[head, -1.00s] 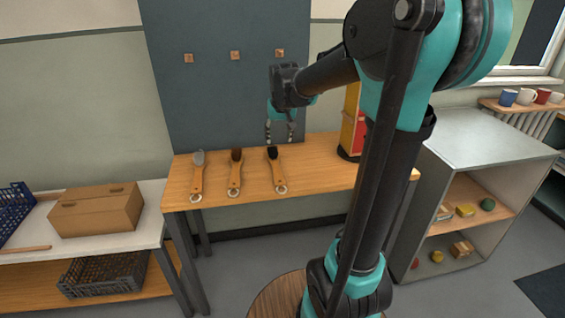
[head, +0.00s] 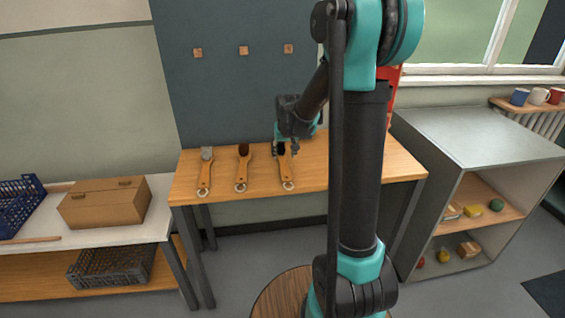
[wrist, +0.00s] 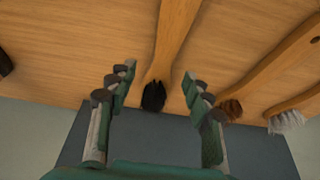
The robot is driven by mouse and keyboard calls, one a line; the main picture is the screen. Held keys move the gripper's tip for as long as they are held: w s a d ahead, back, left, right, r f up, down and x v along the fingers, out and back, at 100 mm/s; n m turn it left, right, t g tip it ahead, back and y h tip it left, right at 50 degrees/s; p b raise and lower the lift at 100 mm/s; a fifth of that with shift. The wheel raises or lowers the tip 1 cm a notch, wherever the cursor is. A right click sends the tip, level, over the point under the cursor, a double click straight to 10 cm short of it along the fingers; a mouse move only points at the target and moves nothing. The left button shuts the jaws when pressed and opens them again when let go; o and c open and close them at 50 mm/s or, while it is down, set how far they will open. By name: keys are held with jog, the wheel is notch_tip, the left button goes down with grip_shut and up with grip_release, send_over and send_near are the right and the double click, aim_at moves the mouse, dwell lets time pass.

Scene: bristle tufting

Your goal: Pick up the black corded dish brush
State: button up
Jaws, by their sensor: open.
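The black corded dish brush has a wooden handle (head: 286,173) with a ring at its near end, and it is the rightmost of the brushes on the wooden table (head: 330,172). Its black bristle head is mostly hidden behind my gripper (head: 286,149) in the head view. In the wrist view the black bristle head (wrist: 153,97) and its handle lie between the two spread fingers of my gripper (wrist: 158,72). The fingers are open and no contact shows. How high they are above the tabletop I cannot tell.
A brown-bristled brush (head: 241,171) and a grey-bristled brush (head: 204,172) lie to the left. A blue-grey panel (head: 230,90) with wooden pegs stands behind the table. A red object (head: 393,90) stands at the table's back right. A cardboard box (head: 105,204) sits farther left.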

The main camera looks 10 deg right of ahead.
aim_at(282, 161)
jog(key=shift+a+x, duration=0.2)
jog(key=shift+x, duration=2.05)
jog(key=shift+w+r, duration=0.1)
grip_shut()
